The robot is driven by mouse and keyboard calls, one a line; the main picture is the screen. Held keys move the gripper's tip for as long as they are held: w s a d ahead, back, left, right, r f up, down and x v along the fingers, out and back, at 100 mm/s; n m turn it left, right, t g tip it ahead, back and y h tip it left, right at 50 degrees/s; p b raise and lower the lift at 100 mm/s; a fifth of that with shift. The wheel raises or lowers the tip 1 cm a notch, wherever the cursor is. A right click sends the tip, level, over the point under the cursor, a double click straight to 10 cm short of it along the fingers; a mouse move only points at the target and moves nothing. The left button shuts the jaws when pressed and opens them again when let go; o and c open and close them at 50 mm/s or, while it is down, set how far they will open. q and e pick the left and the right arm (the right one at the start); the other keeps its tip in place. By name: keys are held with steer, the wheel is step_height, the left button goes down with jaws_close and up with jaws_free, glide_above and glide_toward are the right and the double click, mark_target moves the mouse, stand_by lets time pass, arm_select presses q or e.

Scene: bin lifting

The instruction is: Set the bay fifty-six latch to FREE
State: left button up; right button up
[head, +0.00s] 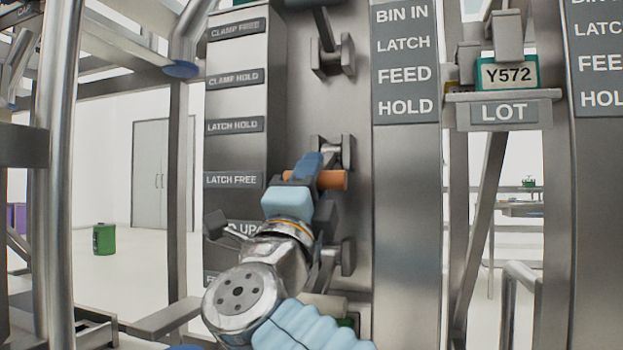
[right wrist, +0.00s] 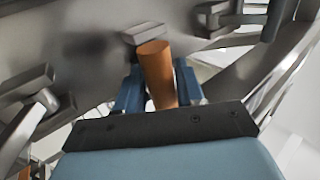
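In the head view an orange latch handle (head: 331,180) sticks out sideways, level with the LATCH FREE label (head: 232,180) and below the LATCH HOLD label (head: 234,126). My right gripper (head: 309,168) is at this handle, with its blue fingers across it. In the right wrist view the orange handle (right wrist: 160,78) lies between the two blue fingers of the right gripper (right wrist: 158,90), with little or no gap on either side, so it looks shut on it. The handle's mount is partly hidden by the gripper. My left gripper is not in view. No bay number fifty-six is readable.
Other grey lever mounts sit above (head: 333,57) and below (head: 347,256) the latch on the same panel. A grey post (head: 405,180) stands close to the right. A LOT shelf (head: 503,111) with a Y572 tag is further right. A bare metal pole (head: 62,180) stands at left.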

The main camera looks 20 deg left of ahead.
steer(key=o, duration=0.6)
steer(key=shift+w+f, duration=0.45)
steer(key=shift+f, duration=0.1)
steer(key=shift+c, duration=0.2)
steer(key=shift+s+r, duration=0.1)
steer(key=shift+r, duration=0.05)
steer(key=b+v, duration=0.2)
steer(key=v, duration=1.2)
steer(key=shift+r, duration=0.1)
